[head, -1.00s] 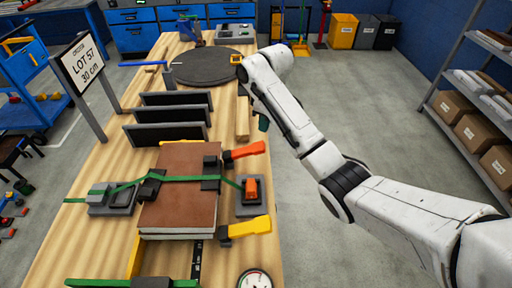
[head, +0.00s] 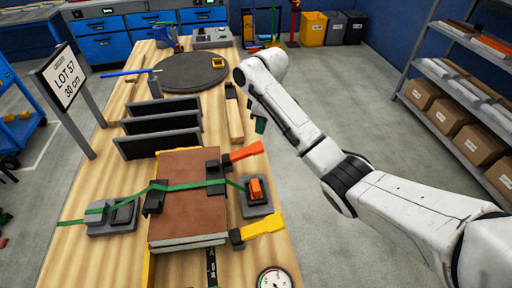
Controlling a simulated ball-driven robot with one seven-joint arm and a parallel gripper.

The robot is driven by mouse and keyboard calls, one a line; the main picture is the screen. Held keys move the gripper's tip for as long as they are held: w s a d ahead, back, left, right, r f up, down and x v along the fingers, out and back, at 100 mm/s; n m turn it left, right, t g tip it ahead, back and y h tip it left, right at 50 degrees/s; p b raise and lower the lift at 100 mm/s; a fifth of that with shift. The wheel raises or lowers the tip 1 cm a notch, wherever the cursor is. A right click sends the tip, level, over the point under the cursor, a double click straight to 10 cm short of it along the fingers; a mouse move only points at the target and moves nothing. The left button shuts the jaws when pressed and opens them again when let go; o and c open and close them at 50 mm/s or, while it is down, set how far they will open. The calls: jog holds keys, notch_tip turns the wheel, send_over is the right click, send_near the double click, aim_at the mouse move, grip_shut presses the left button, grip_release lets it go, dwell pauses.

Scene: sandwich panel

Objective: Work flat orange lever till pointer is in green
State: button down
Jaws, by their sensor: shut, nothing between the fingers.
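A red-orange lever (head: 246,152) sticks out at the far right corner of the brown panel stack (head: 188,195), from a dark clamp. A shorter orange piece (head: 256,189) lies on a grey ratchet block (head: 257,204) right of the stack, where a green strap (head: 187,186) ends. I cannot tell which is the flat lever. A round gauge (head: 274,280) is cut off at the bottom edge; its pointer is too small to read. My gripper (head: 260,124) shows only as a dark green tip below my forearm, shut and empty, above the bench's right edge, beyond the levers and apart from them.
A yellow lever (head: 263,226) sits at the near right corner of the stack. Dark upright slats (head: 160,128), a wooden block (head: 235,121) and a dark round plate (head: 190,71) stand farther back. Shelves (head: 460,80) are at the right. The floor (head: 345,110) beside the bench is clear.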

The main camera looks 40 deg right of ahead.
aim_at(258, 147)
jog(key=shift+w+a+f+b, duration=0.1)
jog(key=shift+w+f+b, duration=0.05)
jog(key=shift+f+b, duration=1.55)
jog(key=shift+w+f+b, duration=0.15)
jog(key=shift+f+b, duration=1.55)
jog(key=shift+f, duration=0.1)
